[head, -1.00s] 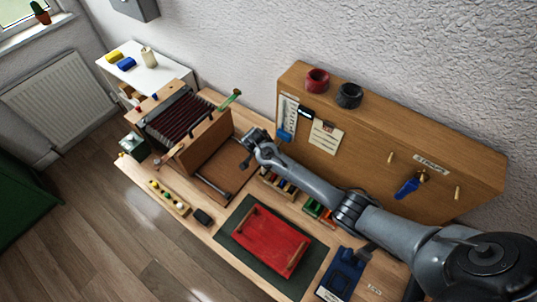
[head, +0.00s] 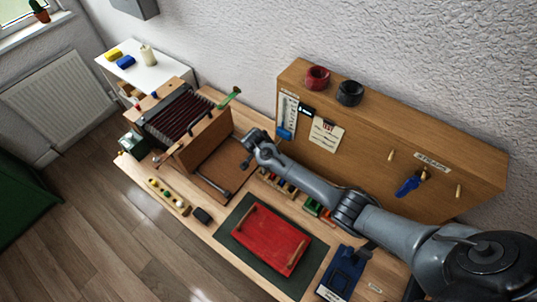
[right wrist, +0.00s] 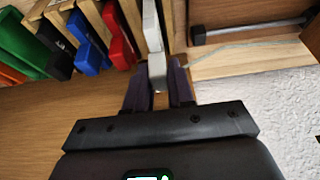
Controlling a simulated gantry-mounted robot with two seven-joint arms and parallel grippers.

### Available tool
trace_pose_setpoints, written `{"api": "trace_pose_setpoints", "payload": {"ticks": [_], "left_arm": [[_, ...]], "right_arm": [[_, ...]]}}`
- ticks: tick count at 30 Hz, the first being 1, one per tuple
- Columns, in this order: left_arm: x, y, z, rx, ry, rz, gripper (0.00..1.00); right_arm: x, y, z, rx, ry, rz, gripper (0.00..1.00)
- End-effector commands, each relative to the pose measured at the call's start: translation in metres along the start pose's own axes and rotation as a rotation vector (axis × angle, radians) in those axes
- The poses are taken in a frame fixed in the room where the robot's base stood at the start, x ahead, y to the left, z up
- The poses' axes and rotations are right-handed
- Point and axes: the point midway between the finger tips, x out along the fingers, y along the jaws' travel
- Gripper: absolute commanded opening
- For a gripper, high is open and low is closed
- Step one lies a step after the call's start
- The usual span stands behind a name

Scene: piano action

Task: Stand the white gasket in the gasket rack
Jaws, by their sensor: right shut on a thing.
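The white gasket (right wrist: 155,65) is between the two dark fingers of my right gripper (right wrist: 160,92) in the right wrist view, and the gripper is shut on it. Its far part lies among the wooden dividers of the gasket rack (right wrist: 94,16), just right of a red gasket (right wrist: 120,45). I cannot tell whether its lower edge touches the rack's bottom. In the head view my right gripper (head: 247,160) is at the far left end of the rack (head: 277,183), and the white gasket cannot be made out there. My left gripper is not in view.
Blue (right wrist: 88,45), black and green gaskets stand left of the red one. A brown wooden panel with a metal rod (right wrist: 250,28) is close on the right. The wooden backboard (head: 370,150) rises behind the arm. A red tray (head: 270,240) lies on a dark mat in front.

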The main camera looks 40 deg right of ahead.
Motion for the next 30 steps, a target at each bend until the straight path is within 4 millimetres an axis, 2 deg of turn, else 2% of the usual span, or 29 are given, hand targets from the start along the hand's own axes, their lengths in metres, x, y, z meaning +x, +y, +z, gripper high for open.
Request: {"api": "trace_pose_setpoints", "payload": {"ticks": [14,30], "left_arm": [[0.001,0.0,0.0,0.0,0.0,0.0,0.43],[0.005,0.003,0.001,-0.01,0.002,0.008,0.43]], "right_arm": [[0.001,0.0,0.001,0.0,0.0,0.0,0.0],[0.013,0.0,0.005,0.0,0.0,0.001,0.0]]}}
